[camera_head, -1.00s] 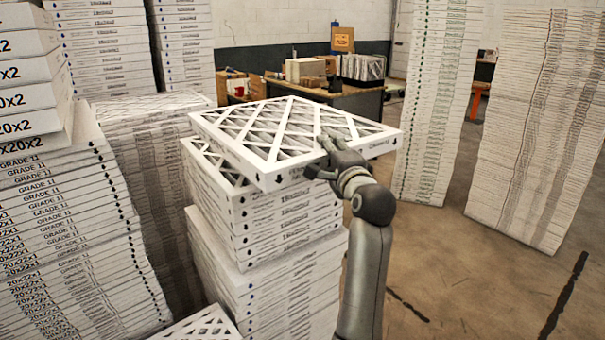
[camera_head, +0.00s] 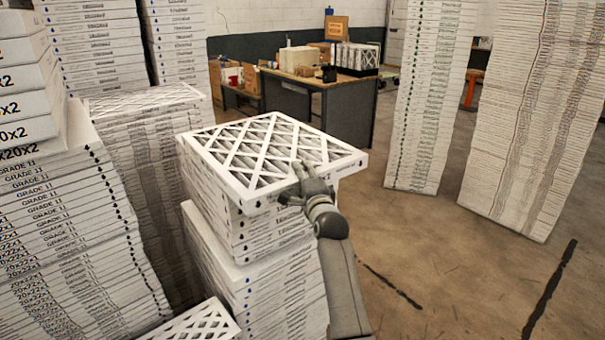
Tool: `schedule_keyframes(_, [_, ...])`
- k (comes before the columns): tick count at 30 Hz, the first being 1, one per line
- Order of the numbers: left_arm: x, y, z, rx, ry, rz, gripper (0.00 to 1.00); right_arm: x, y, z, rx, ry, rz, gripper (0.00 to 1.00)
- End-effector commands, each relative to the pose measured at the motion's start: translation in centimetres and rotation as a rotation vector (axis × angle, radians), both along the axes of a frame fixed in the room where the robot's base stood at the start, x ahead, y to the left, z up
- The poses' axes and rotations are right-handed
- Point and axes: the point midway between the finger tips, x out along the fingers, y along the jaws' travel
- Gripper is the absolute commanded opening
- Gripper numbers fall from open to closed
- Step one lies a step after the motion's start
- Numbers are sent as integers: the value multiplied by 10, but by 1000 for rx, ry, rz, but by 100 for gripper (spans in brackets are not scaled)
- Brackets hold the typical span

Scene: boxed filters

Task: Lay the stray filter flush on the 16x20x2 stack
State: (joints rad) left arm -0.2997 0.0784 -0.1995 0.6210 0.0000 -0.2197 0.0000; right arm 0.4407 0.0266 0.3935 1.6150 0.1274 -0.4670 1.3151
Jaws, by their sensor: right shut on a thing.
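The stray filter (camera_head: 262,150), a white frame with a lattice face, lies level over the top of the middle stack (camera_head: 262,238). Its left corner is close to the stack's left corner, while its right corner sticks out past the stack's right side. I cannot tell whether it fully touches the filter under it. My right gripper (camera_head: 301,180) is shut on the stray filter at its near right edge. The fingers partly hide that edge. My left gripper is not in view.
Tall filter stacks stand close on the left (camera_head: 65,230) and behind (camera_head: 150,130). Two more tall stacks (camera_head: 430,100) (camera_head: 530,110) stand at the right. A desk (camera_head: 345,110) with boxes is at the back. Another lattice filter (camera_head: 205,322) shows at the bottom.

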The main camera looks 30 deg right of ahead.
Motion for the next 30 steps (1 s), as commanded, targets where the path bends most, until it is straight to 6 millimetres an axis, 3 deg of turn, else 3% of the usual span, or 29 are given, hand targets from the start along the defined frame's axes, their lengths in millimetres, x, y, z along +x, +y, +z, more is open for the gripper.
schedule_keyframes(5, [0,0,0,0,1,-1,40,0,0,-1,2,-1,0,8])
schedule_keyframes(6, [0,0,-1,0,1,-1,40,0,0,-4,2,4,0,42])
schedule_keyframes(11, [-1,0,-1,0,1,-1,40,0,0,-3,2,4,0,61])
schedule_keyframes(23, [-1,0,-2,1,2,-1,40,-4,1,-3,2,4,1,61])
schedule_keyframes(30, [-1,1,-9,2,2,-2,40,-28,9,-4,3,2,0,61])
